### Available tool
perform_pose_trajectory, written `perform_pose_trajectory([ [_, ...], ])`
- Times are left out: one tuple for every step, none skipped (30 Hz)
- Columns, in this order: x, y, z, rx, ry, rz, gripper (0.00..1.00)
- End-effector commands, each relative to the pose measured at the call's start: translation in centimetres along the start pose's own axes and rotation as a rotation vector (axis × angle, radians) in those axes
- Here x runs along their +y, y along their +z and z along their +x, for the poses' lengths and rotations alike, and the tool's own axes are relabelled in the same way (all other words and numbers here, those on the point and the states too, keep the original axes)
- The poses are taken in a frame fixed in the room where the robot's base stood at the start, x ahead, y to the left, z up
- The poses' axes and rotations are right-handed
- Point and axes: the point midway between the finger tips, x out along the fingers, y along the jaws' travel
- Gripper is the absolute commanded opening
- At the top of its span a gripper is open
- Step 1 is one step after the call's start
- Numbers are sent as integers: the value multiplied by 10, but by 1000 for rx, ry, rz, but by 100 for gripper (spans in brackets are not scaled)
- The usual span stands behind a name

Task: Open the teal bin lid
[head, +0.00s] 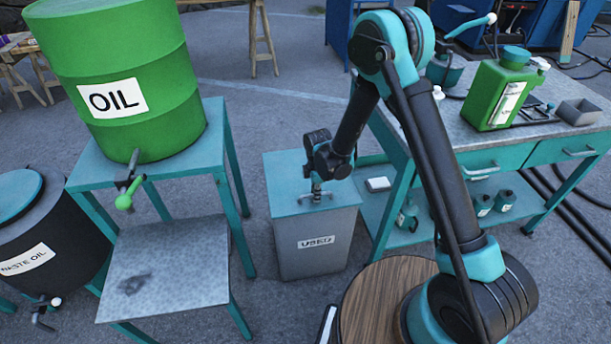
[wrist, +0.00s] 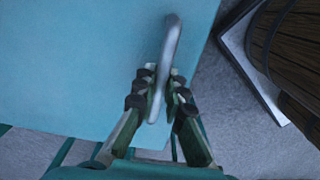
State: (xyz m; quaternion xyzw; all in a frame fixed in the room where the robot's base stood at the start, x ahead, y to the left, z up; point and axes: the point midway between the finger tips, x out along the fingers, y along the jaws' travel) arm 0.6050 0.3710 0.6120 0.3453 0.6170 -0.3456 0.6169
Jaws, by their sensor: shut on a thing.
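The teal bin lid (head: 283,196) lies flat on top of a grey bin labelled USED (head: 317,244) in the middle of the head view. The lid fills the upper left of the wrist view (wrist: 75,65). A grey bar handle (wrist: 172,45) stands on the lid. My gripper (wrist: 163,90) is shut on the handle, with one finger on each side of it near its lower end. In the head view my gripper (head: 317,195) reaches down onto the lid's top. The lid looks closed, with no gap visible along its front edge.
A teal stand with a green OIL drum (head: 118,75) is left of the bin. A black waste oil barrel (head: 40,235) is farther left. A workbench (head: 460,150) with a green jug (head: 500,95) is close on the right. A round wooden top (head: 375,300) is in front.

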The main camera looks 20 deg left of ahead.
Motion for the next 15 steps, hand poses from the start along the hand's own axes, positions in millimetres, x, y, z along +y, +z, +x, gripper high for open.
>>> perform_pose_trajectory([
  [0, 0, -2, 0, 0, 0, 0],
  [1, 0, -3, 0, 0, 0, 0],
  [2, 0, -6, 0, 1, 0, 0],
  [2, 0, -8, 0, 1, 0, 0],
  [3, 0, -11, 0, 1, 0, 0],
  [4, 0, -14, 0, 1, 0, 0],
  [4, 0, -16, 0, 1, 0, 0],
  [5, 0, -19, 0, 1, 0, 0],
  [6, 0, -22, 0, 1, 0, 0],
  [6, 0, -24, 0, 2, 0, 0],
  [7, 0, -27, 0, 2, 0, 0],
  [8, 0, -30, 0, 2, 0, 0],
  [8, 0, -32, 0, 2, 0, 0],
  [9, 0, -35, 0, 3, 0, 0],
  [10, 0, -38, 0, 3, 0, 0],
])
